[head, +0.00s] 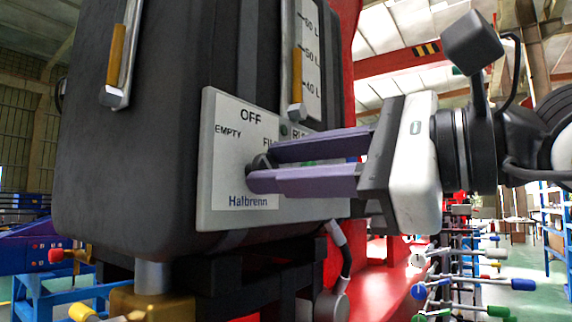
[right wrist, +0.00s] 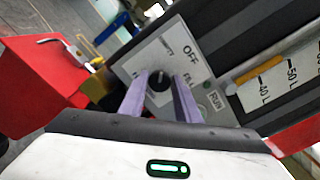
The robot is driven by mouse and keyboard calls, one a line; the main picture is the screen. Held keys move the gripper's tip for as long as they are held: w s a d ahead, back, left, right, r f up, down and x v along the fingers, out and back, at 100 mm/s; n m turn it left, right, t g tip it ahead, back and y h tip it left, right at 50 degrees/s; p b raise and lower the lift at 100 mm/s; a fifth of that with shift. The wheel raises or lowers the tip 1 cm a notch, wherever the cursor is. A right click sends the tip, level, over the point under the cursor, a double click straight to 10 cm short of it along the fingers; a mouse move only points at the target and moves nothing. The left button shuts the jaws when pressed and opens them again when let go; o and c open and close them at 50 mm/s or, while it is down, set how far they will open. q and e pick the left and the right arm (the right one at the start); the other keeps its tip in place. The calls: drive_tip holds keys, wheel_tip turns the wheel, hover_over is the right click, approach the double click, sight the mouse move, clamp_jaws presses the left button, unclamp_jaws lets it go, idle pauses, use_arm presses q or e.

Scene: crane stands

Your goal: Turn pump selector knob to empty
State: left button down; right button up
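The pump selector knob (head: 260,161) is a small black knob on a white label panel (head: 222,165) marked OFF, EMPTY, FILL and more, partly covered by my fingers. The knob (right wrist: 159,80) also shows in the right wrist view, with EMPTY, OFF and FILL around it. I cannot tell which word it points at. My right gripper (head: 262,168) has its two purple fingers apart, one on each side of the knob. In the right wrist view the fingers (right wrist: 160,88) straddle it with a slight gap visible. My left gripper is not in view.
A hose (head: 342,250) hangs below the panel. Racks with coloured handles (head: 465,285) stand at right.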

drive_tip(key=o, duration=0.4)
drive_tip(key=shift+c, duration=0.2)
drive_tip(key=shift+s+d, duration=0.1)
drive_tip(key=b+v, duration=0.2)
drive_tip(key=v, duration=0.8)
